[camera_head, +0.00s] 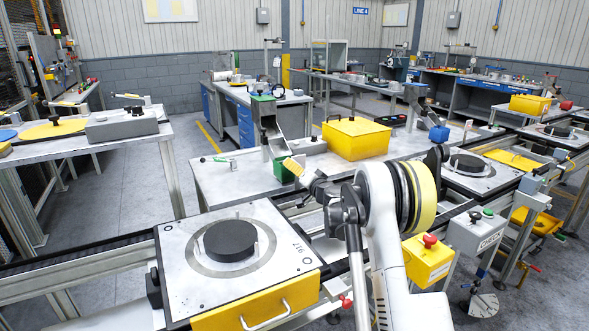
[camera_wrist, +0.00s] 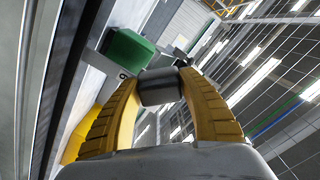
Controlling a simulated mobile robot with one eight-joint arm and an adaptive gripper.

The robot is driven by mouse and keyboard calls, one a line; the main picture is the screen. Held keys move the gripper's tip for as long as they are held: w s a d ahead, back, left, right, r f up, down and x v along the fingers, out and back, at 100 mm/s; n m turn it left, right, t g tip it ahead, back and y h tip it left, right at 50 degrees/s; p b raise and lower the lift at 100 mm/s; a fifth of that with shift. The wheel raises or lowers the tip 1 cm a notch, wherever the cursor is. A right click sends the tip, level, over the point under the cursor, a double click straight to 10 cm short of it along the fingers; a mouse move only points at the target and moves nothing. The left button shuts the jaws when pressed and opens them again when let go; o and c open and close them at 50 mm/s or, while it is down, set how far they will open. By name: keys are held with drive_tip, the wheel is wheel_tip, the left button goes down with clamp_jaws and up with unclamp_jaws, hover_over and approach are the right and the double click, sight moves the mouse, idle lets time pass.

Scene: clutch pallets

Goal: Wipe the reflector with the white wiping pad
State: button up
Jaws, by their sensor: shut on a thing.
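My gripper (camera_head: 292,166) reaches out over the near edge of the middle table, beside a small green box (camera_head: 282,172). In the wrist view my gripper's (camera_wrist: 160,88) yellow ribbed fingers are closed on a small grey block (camera_wrist: 160,92). It has a dark upper part and a paler, shiny lower part; I cannot tell whether it is the wiping pad. The green box (camera_wrist: 128,48) shows just beyond it to the upper left, apparently apart from the fingers. I cannot pick out the reflector with certainty in either view.
A pallet (camera_head: 180,270) with a black disc (camera_head: 230,240) sits on the conveyor at front left. A yellow box (camera_head: 356,138) stands on the middle table behind my gripper. A grey chute (camera_head: 286,127) rises beside the green box. A control box (camera_head: 428,262) with a red button is at right.

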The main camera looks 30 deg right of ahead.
drive_tip(key=shift+s+d, duration=0.1)
drive_tip(key=shift+s, duration=2.65)
drive_tip(key=shift+s, duration=0.1)
drive_tip(key=s+b, duration=0.1)
drive_tip(key=s, duration=0.1)
drive_tip(key=shift+s, duration=0.4)
